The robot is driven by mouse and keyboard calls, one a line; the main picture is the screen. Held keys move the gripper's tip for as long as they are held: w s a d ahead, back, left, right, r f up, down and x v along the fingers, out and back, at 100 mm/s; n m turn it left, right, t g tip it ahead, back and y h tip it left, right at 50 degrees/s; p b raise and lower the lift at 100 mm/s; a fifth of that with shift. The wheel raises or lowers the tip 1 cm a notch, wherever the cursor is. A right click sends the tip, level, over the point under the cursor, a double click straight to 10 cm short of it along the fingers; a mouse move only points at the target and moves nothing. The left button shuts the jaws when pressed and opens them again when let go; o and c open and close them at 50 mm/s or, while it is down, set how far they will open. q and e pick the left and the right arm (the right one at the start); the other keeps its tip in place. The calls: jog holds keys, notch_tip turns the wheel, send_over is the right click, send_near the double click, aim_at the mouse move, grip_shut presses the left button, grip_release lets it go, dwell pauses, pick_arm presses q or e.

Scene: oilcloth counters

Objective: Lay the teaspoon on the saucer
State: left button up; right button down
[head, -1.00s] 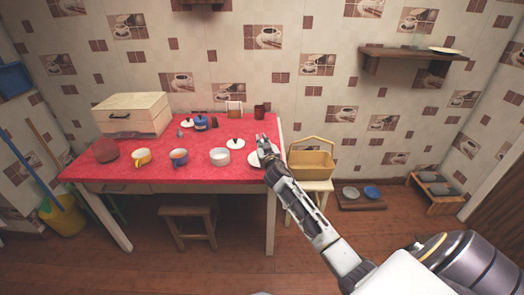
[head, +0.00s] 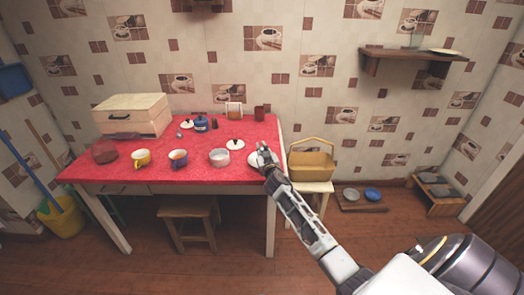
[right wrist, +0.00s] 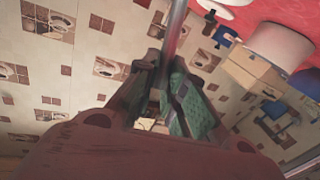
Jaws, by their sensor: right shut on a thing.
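My right gripper (head: 264,156) is over the right end of the red table. It is shut on the teaspoon, whose thin metal handle (right wrist: 176,28) shows between the fingers in the right wrist view. The spoon is too small to make out in the head view. The white saucer (head: 253,160) lies near the table's right edge, partly hidden behind the gripper. Whether the spoon touches it cannot be told. My left gripper is not in view.
A yellow basket (head: 311,165) stands right of the table.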

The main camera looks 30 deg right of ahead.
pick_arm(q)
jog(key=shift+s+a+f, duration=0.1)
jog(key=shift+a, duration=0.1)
pick_arm(e)
jog(key=shift+f, duration=0.1)
jog(key=c, duration=1.5)
grip_release()
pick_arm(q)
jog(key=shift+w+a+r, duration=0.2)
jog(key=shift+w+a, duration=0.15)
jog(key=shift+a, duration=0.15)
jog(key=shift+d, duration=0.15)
